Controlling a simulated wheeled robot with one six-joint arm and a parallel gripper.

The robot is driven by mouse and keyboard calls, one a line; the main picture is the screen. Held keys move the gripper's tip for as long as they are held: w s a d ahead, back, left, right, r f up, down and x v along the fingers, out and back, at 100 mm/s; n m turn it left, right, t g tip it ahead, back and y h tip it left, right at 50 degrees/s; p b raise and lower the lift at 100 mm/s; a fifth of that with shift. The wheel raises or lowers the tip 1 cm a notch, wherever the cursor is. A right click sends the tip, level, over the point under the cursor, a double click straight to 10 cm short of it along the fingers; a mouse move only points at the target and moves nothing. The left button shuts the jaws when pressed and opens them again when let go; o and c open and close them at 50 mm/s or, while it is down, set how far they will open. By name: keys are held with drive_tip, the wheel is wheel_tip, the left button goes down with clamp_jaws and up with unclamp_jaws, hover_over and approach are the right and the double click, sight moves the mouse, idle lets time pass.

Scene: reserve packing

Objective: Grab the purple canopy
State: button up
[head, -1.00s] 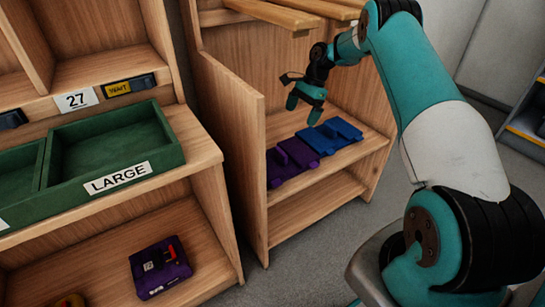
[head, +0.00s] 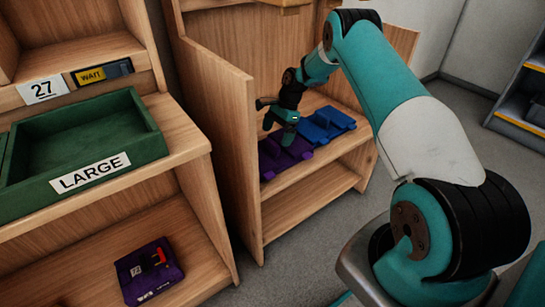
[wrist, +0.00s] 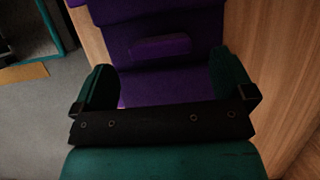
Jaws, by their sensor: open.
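The purple canopy (head: 286,156) lies on the upper shelf of the wooden cabinet, left of a similar blue piece. In the wrist view the purple canopy (wrist: 180,22) fills the upper middle, with a raised purple bar (wrist: 160,46) across it. My gripper (head: 277,124) is above the purple canopy in the head view and hides part of it. In the wrist view my gripper (wrist: 163,80) is open, with one finger to each side of the purple surface. Nothing is held, and I cannot tell how far the fingers are above it.
The blue piece (head: 327,124) lies close to the right of the canopy. The cabinet's wooden side panel (head: 222,135) rises close on the left. Another purple item (head: 150,270) with a tag is on the lower left shelf, below a green tray (head: 85,140).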

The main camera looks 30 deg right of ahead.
sight(273, 145)
drive_tip(key=b+x, duration=0.2)
drive_tip(key=x, duration=0.3)
drive_tip(key=shift+f, duration=0.2)
drive_tip(key=shift+r, duration=0.1)
drive_tip(key=c, duration=1.1)
drive_tip(key=shift+c, duration=0.3)
drive_tip(key=shift+r, duration=0.1)
